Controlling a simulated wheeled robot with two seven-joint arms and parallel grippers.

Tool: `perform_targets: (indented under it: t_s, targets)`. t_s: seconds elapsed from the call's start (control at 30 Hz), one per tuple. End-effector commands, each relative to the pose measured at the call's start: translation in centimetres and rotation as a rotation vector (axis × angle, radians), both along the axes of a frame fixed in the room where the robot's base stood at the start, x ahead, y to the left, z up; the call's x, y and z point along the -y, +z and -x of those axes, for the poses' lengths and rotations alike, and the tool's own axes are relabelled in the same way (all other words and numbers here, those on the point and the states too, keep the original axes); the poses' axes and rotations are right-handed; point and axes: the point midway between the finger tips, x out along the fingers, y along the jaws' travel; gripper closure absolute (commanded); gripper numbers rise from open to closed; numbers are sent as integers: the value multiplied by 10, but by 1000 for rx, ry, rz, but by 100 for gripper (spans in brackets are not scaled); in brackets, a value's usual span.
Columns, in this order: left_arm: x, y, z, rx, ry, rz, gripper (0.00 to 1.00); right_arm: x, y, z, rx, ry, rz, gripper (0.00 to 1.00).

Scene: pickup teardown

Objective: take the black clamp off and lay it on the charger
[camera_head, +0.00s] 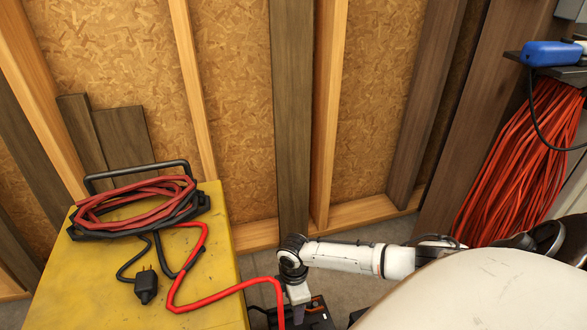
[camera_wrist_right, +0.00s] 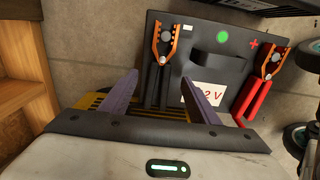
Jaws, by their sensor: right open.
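The black clamp (camera_wrist_right: 163,65), with orange jaws and black handles, sits on the left side of a dark battery-like box (camera_wrist_right: 213,40) in the right wrist view. Its jaws cover the left corner, beside a small white mark. A red clamp (camera_wrist_right: 260,82) with orange jaws is at the right, by a red plus sign. My right gripper (camera_wrist_right: 160,78) is open; its two purple fingers stand either side of the black handles, apart from each other. In the head view the box (camera_head: 315,316) is partly visible below my right gripper. I cannot tell which thing is the charger.
A yellow cabinet (camera_head: 215,270) at left holds a coiled red cable (camera_head: 135,203) and a black plug (camera_head: 146,286). A red cable (camera_head: 225,293) runs toward the box. Orange cable (camera_head: 520,160) hangs at right below a blue device (camera_head: 550,53). A stud wall closes the back.

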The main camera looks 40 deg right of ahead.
Motion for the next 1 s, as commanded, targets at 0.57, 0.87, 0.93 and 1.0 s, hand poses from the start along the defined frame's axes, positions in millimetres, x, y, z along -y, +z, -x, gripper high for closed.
perform_targets:
  t_s: [0.57,0.87,0.93,1.0]
  targets:
    - [6,8,0,31,0,52,57,0,-22,0,1,0,0,68]
    - [6,8,0,31,0,51,57,0,-22,0,1,0,0,95]
    - [5,9,0,31,0,51,57,0,-21,0,1,0,0,95]
    - [5,12,0,31,2,46,57,0,-16,0,2,0,0,95]
